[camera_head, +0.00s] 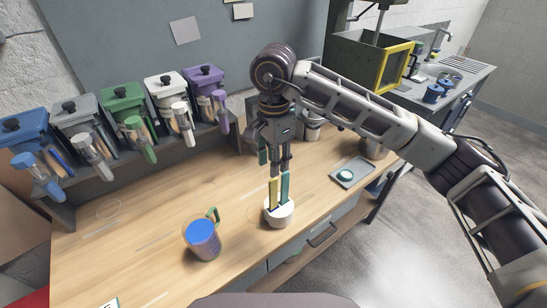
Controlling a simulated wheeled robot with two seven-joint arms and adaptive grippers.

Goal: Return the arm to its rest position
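My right arm comes in from the right edge, and its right gripper (279,170) points down over the wooden table. Its two dark fingers stand a little apart, with a narrow gap between them. Just below the fingertips is a small white pot (279,214) holding a yellow upright piece (273,192) and a teal upright piece (285,187). The teal piece's top lies close to the right fingertip; I cannot tell whether they touch. My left gripper is not in view.
Several coloured dispensers, such as a green one (123,100), line the back left. A blue-filled mug (202,240) stands on the table (130,240). A grey tray (352,172) and a metal pot (374,149) are at the right. A yellow-framed box (396,66) stands behind.

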